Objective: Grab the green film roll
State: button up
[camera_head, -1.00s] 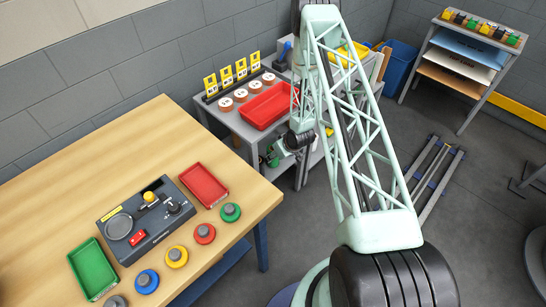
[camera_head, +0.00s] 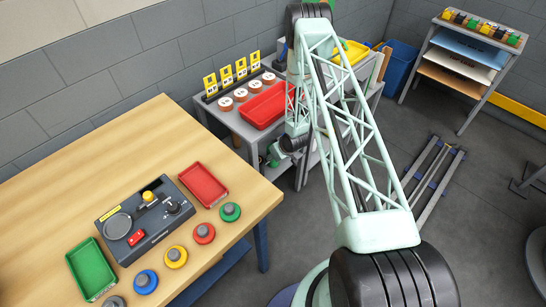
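A round green roll with a grey hub (camera_head: 230,212) lies near the right edge of the wooden table, just right of the red tray; it looks like the green film roll. My gripper (camera_head: 266,160) is small and partly hidden at the far end of my arm, low beside the grey cart. It is some way beyond the table's right edge and apart from the green roll. Its fingers are too small and dark to tell whether they are open or shut.
On the wooden table (camera_head: 100,165) are red (camera_head: 204,233), yellow (camera_head: 176,257), blue (camera_head: 146,282) and grey rolls, a dark control box (camera_head: 150,243), a red tray (camera_head: 203,185) and a green tray (camera_head: 92,270). The cart holds another red tray (camera_head: 262,105). The table's far left is clear.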

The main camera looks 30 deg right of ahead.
jog(key=shift+c, duration=0.7)
jog(key=c, duration=0.7)
jog(key=shift+o, duration=0.2)
jog(key=shift+r, duration=0.1)
jog(key=shift+r, duration=0.95)
jog(key=shift+r+p, duration=0.3)
jog(key=shift+r, duration=0.6)
jog(key=s+d+r, duration=0.1)
jog(key=s+d, duration=0.1)
jog(key=s, duration=1.3)
jog(key=shift+s+d+p, duration=0.3)
jog(key=shift+s+p, duration=0.05)
jog(key=shift+p, duration=0.1)
